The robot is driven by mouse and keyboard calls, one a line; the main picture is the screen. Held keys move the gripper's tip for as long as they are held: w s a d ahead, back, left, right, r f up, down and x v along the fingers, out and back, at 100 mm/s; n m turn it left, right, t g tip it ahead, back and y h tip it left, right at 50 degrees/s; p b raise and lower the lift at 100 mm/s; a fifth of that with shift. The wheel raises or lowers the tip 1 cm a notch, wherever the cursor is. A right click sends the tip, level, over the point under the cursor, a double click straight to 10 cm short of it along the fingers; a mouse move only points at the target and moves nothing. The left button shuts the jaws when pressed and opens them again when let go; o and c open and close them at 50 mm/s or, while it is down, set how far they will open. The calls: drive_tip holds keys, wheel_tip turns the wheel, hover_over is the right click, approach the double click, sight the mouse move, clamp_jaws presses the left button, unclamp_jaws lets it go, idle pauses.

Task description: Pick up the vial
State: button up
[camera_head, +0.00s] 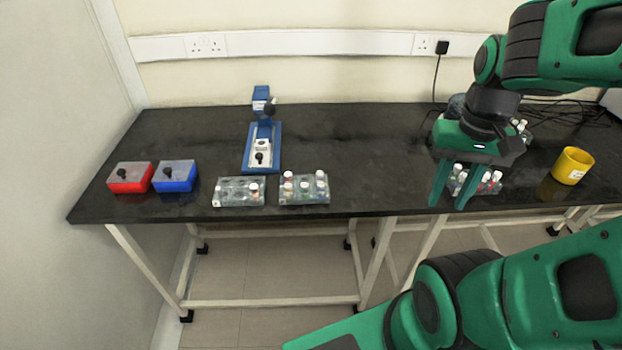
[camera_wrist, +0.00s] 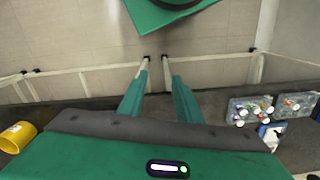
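Several small white-capped vials stand in clear racks on the black bench. The left rack (camera_head: 228,192) holds a vial (camera_head: 254,190) at its right end, and the middle rack (camera_head: 304,198) holds several vials (camera_head: 305,187). More vials (camera_head: 496,178) show behind my gripper (camera_head: 450,204), partly hidden by it. My gripper points down over the front edge of the bench, its fingers apart and nothing between them. In the wrist view my gripper (camera_wrist: 155,68) is also open and empty, and two racks of vials (camera_wrist: 250,111) lie to its right. Which vial is meant cannot be told.
A red box (camera_head: 130,178), a blue box (camera_head: 174,178) and a blue stand (camera_head: 262,150) are on the left of the bench. A yellow cup (camera_head: 572,166) stands to the right of my gripper. Black cables (camera_head: 560,110) lie behind. The bench between the middle rack and my gripper is clear.

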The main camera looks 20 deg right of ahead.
drive_tip(key=shift+w+d, duration=0.1)
drive_tip(key=shift+w, duration=0.15)
drive_tip(key=shift+o, duration=0.4)
drive_tip(key=shift+o, duration=0.5)
drive_tip(key=shift+s+r, duration=0.15)
drive_tip(key=shift+s, duration=0.1)
drive_tip(key=m+g+y, duration=0.1)
drive_tip(key=m+y, duration=0.2)
drive_tip(key=m, duration=0.4)
approach(321, 183)
drive_tip(key=x, duration=0.8)
drive_tip(key=shift+f, duration=0.35)
clamp_jaws()
